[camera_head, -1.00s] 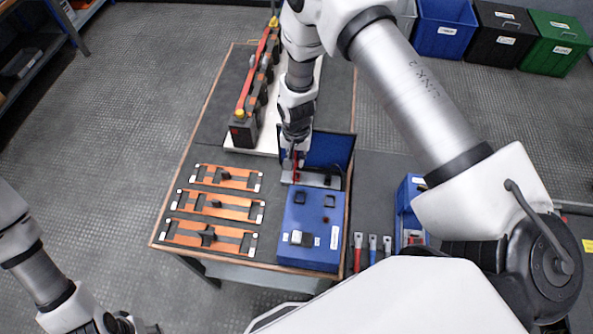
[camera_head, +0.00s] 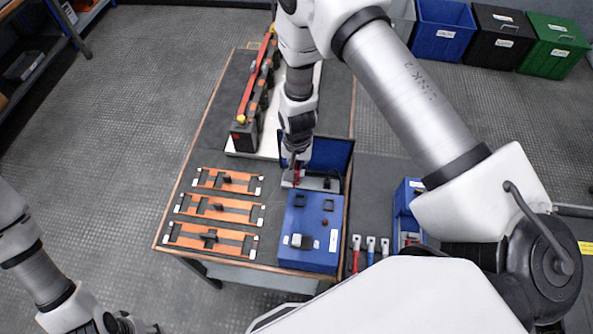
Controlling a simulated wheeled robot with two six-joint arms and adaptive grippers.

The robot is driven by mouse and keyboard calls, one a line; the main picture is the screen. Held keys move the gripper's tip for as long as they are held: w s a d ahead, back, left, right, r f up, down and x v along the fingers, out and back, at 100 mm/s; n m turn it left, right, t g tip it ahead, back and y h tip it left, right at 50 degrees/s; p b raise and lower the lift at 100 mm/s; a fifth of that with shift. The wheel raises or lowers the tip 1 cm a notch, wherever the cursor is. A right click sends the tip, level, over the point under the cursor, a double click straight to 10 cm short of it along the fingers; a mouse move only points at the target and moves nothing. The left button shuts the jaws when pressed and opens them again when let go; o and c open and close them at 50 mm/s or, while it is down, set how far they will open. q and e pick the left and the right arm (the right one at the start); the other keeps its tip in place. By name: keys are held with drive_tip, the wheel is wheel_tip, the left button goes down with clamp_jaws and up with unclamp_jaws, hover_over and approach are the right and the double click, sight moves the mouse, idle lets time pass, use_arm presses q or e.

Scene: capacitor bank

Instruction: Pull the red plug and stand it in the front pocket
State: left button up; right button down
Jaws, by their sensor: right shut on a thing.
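My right gripper (camera_head: 293,176) reaches down from above to the grey strip (camera_head: 319,183) at the back of the blue case (camera_head: 312,236). It is shut on the red plug (camera_head: 297,174), a small red piece largely hidden by the fingers. I cannot tell whether the plug is seated in the strip or just above it. A front pocket cannot be made out clearly. My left gripper (camera_head: 128,325) is at the bottom left edge, away from the table, and its fingers are too cut off to read.
Orange plates (camera_head: 211,238) with black handles lie left of the case. A black bank with a red bar (camera_head: 254,85) stands behind them. Several hand tools (camera_head: 370,248) and a blue bin (camera_head: 404,210) are to the right. The case's blue lid (camera_head: 329,153) stands open.

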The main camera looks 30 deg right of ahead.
drive_tip(key=shift+s+a+f+b, duration=0.25)
drive_tip(key=shift+s+b, duration=0.05)
drive_tip(key=shift+b, duration=0.95)
drive_tip(key=s+b, duration=0.1)
drive_tip(key=b, duration=0.3)
drive_tip(key=s+a+b, duration=0.1)
drive_tip(key=s+b, duration=0.1)
drive_tip(key=b, duration=0.3)
drive_tip(key=shift+s+a, duration=0.15)
drive_tip(key=shift+s, duration=0.1)
drive_tip(key=s+b, duration=0.1)
drive_tip(key=b, duration=0.1)
drive_tip(key=s+a+b, duration=0.1)
drive_tip(key=b, duration=0.1)
drive_tip(key=shift+b, duration=0.35)
drive_tip(key=shift+s, duration=0.2)
drive_tip(key=shift+s+r, duration=0.1)
drive_tip(key=shift+r, duration=0.05)
drive_tip(key=shift+f+b, duration=0.8)
drive_tip(key=shift+b, duration=0.15)
drive_tip(key=shift+f, duration=0.1)
